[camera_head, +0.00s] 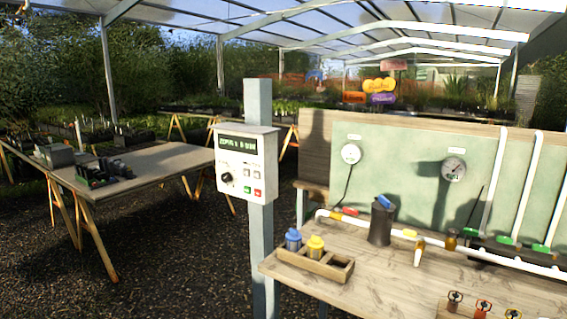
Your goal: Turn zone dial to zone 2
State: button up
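A white controller box (230,197) is mounted on a grey post (259,225) left of the workbench. A black round dial (227,178) sits on the left of its face, below a dark display (238,144) with light text too blurred to read surely. Two pale buttons are right of the dial, with a green button (247,190) and a red button (258,193) below them. The dial's pointer and zone marks are too small to read. My gripper is not in view, and nothing covers the box front.
The wooden workbench (385,280) at right holds a divided wooden tray (330,268) with blue-topped and yellow-topped containers, a dark canister (380,225), white pipes and several small valves. A trestle table (160,167) stands at left. The gravel floor (180,275) before the post is clear.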

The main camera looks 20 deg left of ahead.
aim_at(226, 177)
jog(key=u, duration=1.25)
